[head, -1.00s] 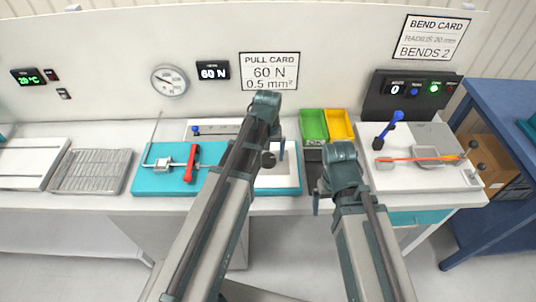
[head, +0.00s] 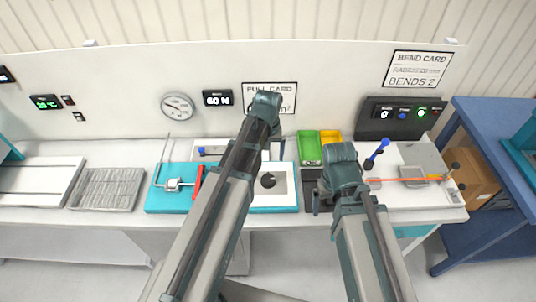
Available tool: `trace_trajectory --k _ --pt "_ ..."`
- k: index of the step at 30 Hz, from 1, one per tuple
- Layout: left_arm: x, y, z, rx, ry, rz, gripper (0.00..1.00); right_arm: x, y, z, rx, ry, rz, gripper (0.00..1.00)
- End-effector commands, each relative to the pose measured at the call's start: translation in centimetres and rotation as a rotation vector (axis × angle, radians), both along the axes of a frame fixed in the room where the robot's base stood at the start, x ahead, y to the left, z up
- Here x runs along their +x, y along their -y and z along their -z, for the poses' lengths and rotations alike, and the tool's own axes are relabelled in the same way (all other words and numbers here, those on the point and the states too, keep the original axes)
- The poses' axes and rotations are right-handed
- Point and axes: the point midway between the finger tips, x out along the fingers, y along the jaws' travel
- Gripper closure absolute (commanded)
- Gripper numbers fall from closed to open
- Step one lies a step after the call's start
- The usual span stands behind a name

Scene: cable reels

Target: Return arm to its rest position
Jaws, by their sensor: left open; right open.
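My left arm (head: 224,200) reaches up from the bottom of the head view over the middle of the bench. Its wrist bends down at the top, in front of the pull card. My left gripper (head: 282,152) is mostly hidden behind that wrist, open, with nothing seen in it. My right arm (head: 367,250) is shorter in view and ends in front of the bench's right part. My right gripper (head: 317,200) points down, partly hidden by its wrist, open, with nothing seen in it.
The white bench holds a wire rack (head: 107,188), a teal fixture (head: 170,201) with a red handle, a green bin (head: 309,150), a yellow bin (head: 331,136) and a bending station (head: 415,195). A blue table (head: 490,135) stands at right.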

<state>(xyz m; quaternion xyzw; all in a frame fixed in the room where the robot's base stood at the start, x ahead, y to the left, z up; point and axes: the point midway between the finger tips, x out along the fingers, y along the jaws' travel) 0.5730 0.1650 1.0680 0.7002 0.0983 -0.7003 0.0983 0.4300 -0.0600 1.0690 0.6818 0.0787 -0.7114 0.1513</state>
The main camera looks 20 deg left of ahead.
Motion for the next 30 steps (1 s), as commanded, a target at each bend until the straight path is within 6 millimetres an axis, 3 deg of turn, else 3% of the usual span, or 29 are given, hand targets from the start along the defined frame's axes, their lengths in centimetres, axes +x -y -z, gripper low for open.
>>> trace_trajectory --k 3,17,23,30 --pt "0.0 0.0 -1.2 0.0 0.0 0.0 0.05 0.0 0.0 -1.2 0.001 0.0 0.002 0.05" --pt "0.0 0.0 -1.0 0.0 0.0 0.0 0.05 0.0 0.0 -1.0 0.001 0.0 0.003 0.05" --pt "0.0 0.0 -0.1 0.0 0.0 0.0 0.05 0.0 0.0 -0.1 0.0 0.0 0.001 0.05" --pt "0.0 0.0 2.4 0.0 0.0 0.0 0.05 0.0 0.0 2.4 -0.001 0.0 -0.004 0.05"
